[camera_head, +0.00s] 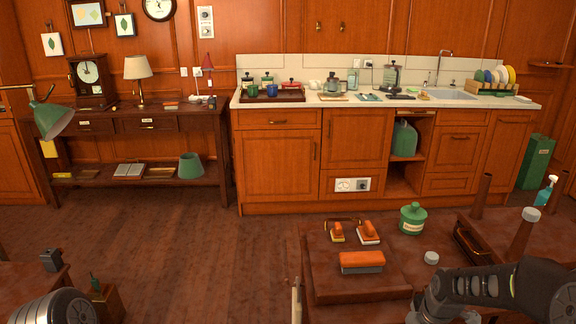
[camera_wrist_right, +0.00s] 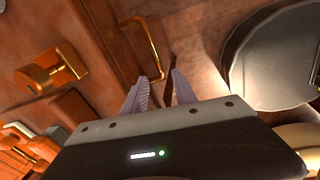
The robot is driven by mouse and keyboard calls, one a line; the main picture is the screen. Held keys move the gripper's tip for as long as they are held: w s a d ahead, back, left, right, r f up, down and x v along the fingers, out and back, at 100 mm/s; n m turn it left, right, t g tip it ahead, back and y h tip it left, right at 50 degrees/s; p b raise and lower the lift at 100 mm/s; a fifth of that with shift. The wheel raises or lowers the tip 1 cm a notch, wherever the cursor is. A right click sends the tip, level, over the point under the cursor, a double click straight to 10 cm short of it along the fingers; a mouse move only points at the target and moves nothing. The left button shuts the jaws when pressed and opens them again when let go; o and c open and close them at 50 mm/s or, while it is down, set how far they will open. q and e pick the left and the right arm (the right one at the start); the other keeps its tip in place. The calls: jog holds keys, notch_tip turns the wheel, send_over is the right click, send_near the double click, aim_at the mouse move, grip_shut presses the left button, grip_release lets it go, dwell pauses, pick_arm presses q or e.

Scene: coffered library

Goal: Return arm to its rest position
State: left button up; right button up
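My right arm (camera_head: 490,285) reaches in from the right in the head view and bends down past the bottom edge, beside the low wooden table. Its fingers are not visible there. In the right wrist view my right gripper (camera_wrist_right: 160,90) shows two pale fingers standing apart. I see nothing clearly held between them. A brass bar handle (camera_wrist_right: 152,45) on a wooden surface lies just beyond the fingertips; whether they touch it I cannot tell. A rounded grey part of my left arm (camera_head: 58,308) shows at the bottom left of the head view. My left gripper is not visible.
The low wooden table (camera_head: 350,285) carries an orange-topped brush (camera_head: 362,262), two small orange-handled tools and a green lidded jar (camera_head: 412,218). A white-capped post (camera_head: 525,232) rises near my right arm. The wooden floor (camera_head: 190,250) is open at centre left.

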jog(key=s+a+f+m+y+p, duration=0.1)
jog(key=s+a+f+m, duration=0.25)
jog(key=a, duration=0.25)
jog(key=s+a+f+m+g+y+p, duration=0.1)
jog(key=s+a+f+m+p, duration=0.15)
jog(key=a+f, duration=0.2)
jog(key=s+a+f+m+y, duration=0.1)
jog(key=s+a+f+m, duration=0.2)
jog(key=a, duration=0.3)
jog(key=s+a+f+m+p, duration=0.2)
jog(key=s+a+f+m, duration=0.1)
jog(key=s+a+m, duration=0.6)
jog(key=s+a, duration=0.1)
jog(key=s, duration=0.2)
jog(key=shift+y, duration=0.4)
